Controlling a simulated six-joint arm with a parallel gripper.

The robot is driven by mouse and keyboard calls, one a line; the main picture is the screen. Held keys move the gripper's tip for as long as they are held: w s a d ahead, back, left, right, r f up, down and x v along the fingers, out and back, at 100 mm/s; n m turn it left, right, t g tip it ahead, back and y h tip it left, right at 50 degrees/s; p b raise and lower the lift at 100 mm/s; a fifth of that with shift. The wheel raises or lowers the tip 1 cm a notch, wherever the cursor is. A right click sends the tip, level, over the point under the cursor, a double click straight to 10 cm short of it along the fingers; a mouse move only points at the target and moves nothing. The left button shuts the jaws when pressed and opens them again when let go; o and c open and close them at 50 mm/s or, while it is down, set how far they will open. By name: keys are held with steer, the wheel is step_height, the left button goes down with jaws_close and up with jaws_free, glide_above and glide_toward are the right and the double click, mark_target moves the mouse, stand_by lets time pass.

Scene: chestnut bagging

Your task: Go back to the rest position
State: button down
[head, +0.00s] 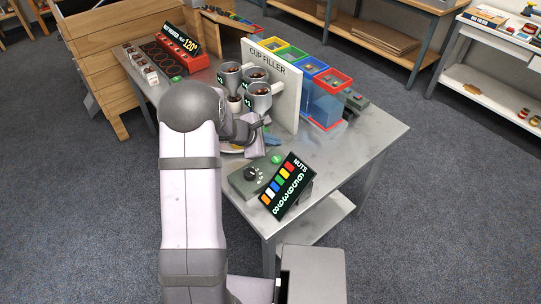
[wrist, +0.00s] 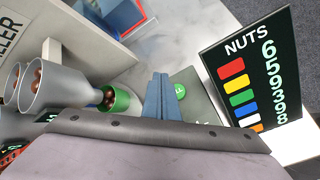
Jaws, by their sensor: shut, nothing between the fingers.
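My gripper (head: 268,141) is over the metal table, in front of the cup filler, partly hidden by my arm in the head view. In the wrist view its blue fingers (wrist: 158,95) are together, with nothing between them. They point toward a round green button (wrist: 180,91) on a grey box. In the wrist view a green-banded cup with chestnuts (wrist: 118,100) is just left of the fingers, under a grey funnel (wrist: 60,86). I cannot tell whether the fingers touch anything.
The cup filler board (head: 286,98) stands upright behind several grey funnels (head: 258,89). A black NUTS display (head: 287,186) and a knob box (head: 244,181) are at the table's front. Coloured bins (head: 330,80) stand behind the board. A red heater (head: 176,50) is at the back left. The table's right end (head: 375,135) is clear.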

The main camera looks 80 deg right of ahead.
steer(key=shift+w, duration=0.1)
steer(key=w+a+r+m+t+y, duration=0.1)
steer(key=w+a+r+t, duration=0.1)
steer(key=w+a, duration=0.95)
steer(key=w+a+r+t+y, duration=0.1)
steer(key=w+a+t, duration=0.1)
steer(key=w+a, duration=0.95)
steer(key=w+a+t+y, duration=0.15)
steer(key=w+a, duration=0.55)
steer(key=a, duration=0.7)
steer(key=s+a+y, duration=0.2)
steer(key=a+y, duration=0.1)
steer(key=a, duration=1.6)
steer(key=shift+s+r+y, duration=0.35)
steer(key=shift+s, duration=0.05)
